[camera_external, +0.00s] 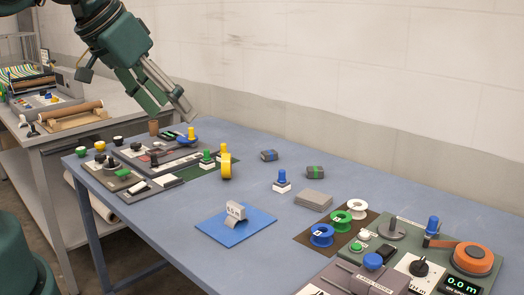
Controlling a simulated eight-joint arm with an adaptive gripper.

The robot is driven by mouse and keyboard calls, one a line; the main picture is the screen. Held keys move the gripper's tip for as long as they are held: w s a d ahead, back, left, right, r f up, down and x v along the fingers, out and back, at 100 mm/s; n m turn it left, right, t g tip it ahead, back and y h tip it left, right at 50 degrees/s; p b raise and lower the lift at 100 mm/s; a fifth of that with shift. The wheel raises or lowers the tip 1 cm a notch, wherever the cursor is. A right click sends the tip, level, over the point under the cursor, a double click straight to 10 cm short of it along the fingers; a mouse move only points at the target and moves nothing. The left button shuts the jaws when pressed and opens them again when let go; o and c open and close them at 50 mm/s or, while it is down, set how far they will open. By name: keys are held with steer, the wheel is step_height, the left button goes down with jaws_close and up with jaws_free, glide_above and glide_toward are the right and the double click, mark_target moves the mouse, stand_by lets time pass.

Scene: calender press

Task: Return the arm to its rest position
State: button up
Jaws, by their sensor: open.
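My gripper (181,108) hangs at the upper left, in the air above the far left part of the blue table (262,160). Its fingers point down and to the right. They are apart from each other and nothing shows between them. My green arm reaches in from the top left corner, and a rounded green part of me shows at the lower left edge.
Control panels with knobs (163,153) lie under the gripper. A blue mat (236,225) holds a small grey block. Spools (321,235) and a machine with an orange reel (473,258) fill the front right. A wall runs behind. The table's back right is mostly clear.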

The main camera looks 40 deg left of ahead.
steer(key=shift+f+b, duration=2.15)
steer(key=shift+f, duration=0.05)
